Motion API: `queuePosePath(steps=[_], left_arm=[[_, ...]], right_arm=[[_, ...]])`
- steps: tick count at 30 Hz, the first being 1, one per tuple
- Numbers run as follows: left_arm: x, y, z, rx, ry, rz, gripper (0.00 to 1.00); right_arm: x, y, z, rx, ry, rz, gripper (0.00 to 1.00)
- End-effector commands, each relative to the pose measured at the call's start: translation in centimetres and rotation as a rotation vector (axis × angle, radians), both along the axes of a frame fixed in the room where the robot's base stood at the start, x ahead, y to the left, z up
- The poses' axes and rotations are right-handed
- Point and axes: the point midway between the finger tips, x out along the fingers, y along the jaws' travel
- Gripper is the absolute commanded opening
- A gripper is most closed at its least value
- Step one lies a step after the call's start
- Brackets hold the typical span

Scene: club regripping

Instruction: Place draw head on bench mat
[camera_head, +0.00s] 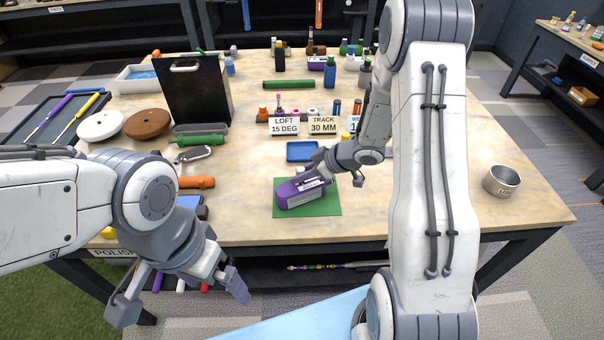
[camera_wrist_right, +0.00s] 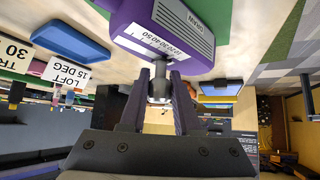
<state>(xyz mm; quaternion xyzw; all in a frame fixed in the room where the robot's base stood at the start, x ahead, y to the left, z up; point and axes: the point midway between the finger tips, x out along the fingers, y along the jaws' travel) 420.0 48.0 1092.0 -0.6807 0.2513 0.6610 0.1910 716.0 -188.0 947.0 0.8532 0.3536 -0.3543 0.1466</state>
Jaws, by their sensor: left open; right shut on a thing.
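The purple draw head (camera_head: 302,194), with a white scale label, is over the green bench mat (camera_head: 326,207) near the table's front edge. I cannot tell whether it touches the mat or hovers just above it. My right gripper (camera_head: 322,170) is shut on the head's short metal neck; in the right wrist view the fingers (camera_wrist_right: 159,95) close around the neck and the purple head (camera_wrist_right: 170,30) fills the top. My left gripper (camera_head: 182,297) is open and empty, in front of the table's front edge at the left.
A blue tray (camera_head: 303,151) lies just behind the mat. Loft and track signs (camera_head: 284,127) stand farther back. A metal cup (camera_head: 501,181) sits at the right. Tools, round discs (camera_head: 147,124) and a black box (camera_head: 197,92) crowd the left. The table right of the mat is mostly clear.

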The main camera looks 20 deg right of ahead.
Motion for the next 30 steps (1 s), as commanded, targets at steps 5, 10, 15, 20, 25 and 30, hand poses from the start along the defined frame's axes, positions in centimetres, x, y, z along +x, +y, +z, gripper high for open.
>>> queuePosePath(steps=[5, 10, 15, 20, 25, 30], left_arm=[[0.0, 0.0, -0.1, 0.0, 0.0, 0.0, 1.0], [0.0, 0.0, -0.1, 0.0, 0.0, 0.0, 1.0], [0.0, 0.0, 0.0, 0.0, 0.0, 0.0, 1.0], [0.0, 0.0, 0.3, 0.0, 0.0, 0.0, 1.0], [0.0, 0.0, 0.9, 0.0, 0.0, 0.0, 1.0], [0.0, 0.0, 1.5, 0.0, 0.0, 0.0, 1.0]], right_arm=[[0.0, 0.0, -0.3, 0.0, 0.0, 0.0, 0.57], [0.0, 0.0, -0.3, 0.001, 0.001, 0.001, 0.61], [0.0, 0.0, -0.1, 0.0, 0.0, 0.0, 0.61], [-0.6, -0.7, 1.1, -0.001, -0.002, -0.002, 0.61], [-2.3, -2.5, 3.8, -0.001, -0.003, -0.004, 0.61], [-4.2, -4.3, 6.3, -0.001, -0.003, -0.004, 0.61]])
